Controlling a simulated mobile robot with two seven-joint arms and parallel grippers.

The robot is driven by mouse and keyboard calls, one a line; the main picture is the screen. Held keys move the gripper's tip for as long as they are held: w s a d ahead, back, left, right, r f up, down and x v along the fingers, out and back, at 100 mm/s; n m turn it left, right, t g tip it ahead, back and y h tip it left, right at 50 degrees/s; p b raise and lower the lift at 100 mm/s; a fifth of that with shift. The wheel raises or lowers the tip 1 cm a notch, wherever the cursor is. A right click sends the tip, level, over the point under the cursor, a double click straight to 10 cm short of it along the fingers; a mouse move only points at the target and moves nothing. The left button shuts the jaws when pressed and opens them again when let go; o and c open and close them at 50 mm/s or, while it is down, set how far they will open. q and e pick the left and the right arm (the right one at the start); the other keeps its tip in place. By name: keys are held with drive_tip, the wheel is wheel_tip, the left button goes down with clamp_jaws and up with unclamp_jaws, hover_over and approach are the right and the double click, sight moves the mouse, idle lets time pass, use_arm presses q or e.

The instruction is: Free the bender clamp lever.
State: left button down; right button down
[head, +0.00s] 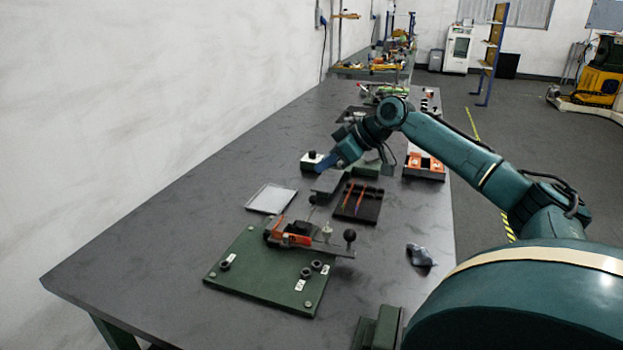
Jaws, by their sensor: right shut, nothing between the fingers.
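The bender is a dark green base plate (248,272) on the near part of the table, with an orange-red clamp part (293,239) and a grey metal bar on it. A black ball knob (350,235) stands at the bar's right end. A smaller dark knob (312,200) on a thin stem shows behind the orange part; I cannot tell for sure whether it is the clamp lever's end. My right gripper (319,191) reaches down from behind, close to this small knob. It is shut and empty; whether it touches the knob is unclear. My left gripper is out of view.
A pale tray (271,198) lies left of the gripper, and a dark tray with coloured tools (371,204) lies right. A crumpled grey cloth (421,256) is near the right table edge. The table's left front is clear.

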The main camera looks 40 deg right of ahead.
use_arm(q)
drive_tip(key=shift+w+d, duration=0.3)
use_arm(e)
drive_tip(key=shift+w+d+r, duration=0.1)
drive_tip(key=shift+w+d, duration=0.15)
drive_tip(key=p+x, duration=0.2)
drive_tip(key=x, duration=0.8)
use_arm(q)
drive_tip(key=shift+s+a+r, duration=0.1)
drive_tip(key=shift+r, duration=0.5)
use_arm(e)
drive_tip(key=shift+s+d+f, duration=0.25)
drive_tip(key=shift+s, duration=0.3)
drive_tip(key=shift+s+d+f, duration=0.3)
drive_tip(key=shift+s, duration=0.3)
drive_tip(key=shift+s+d+f, duration=0.25)
drive_tip(key=shift+s, duration=0.3)
